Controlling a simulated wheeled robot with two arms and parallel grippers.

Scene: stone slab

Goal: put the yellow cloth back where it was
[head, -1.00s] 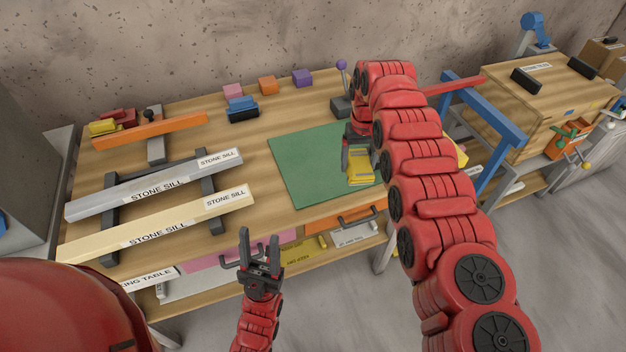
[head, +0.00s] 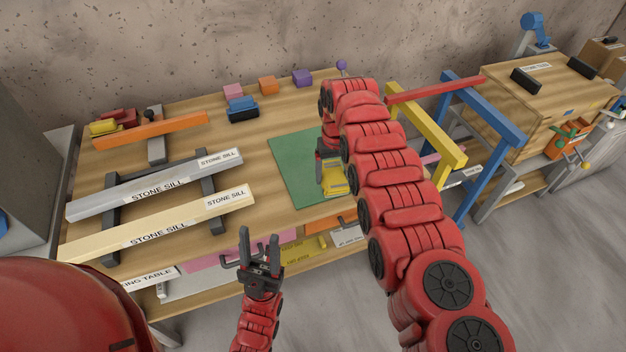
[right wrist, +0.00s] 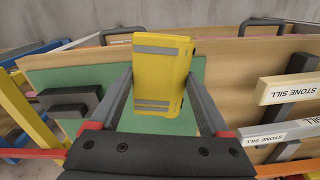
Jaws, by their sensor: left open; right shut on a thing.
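The yellow cloth (right wrist: 160,72) is a folded yellow block with grey stripes, held between the fingers of my right gripper (right wrist: 160,100) in the right wrist view. In the head view the cloth (head: 333,178) shows below my right gripper (head: 332,165), over the green mat (head: 290,165). I cannot tell whether the cloth touches the mat. My right arm hides the mat's right part. My left gripper (head: 260,250) is open and empty in front of the table's front edge.
Two stone sills (head: 130,190) lie on dark supports at the left of the wooden table (head: 240,150). Small coloured blocks (head: 240,108) stand along the back. Yellow (head: 425,125) and blue (head: 485,105) frames stand at the right, beside a wooden box (head: 545,90).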

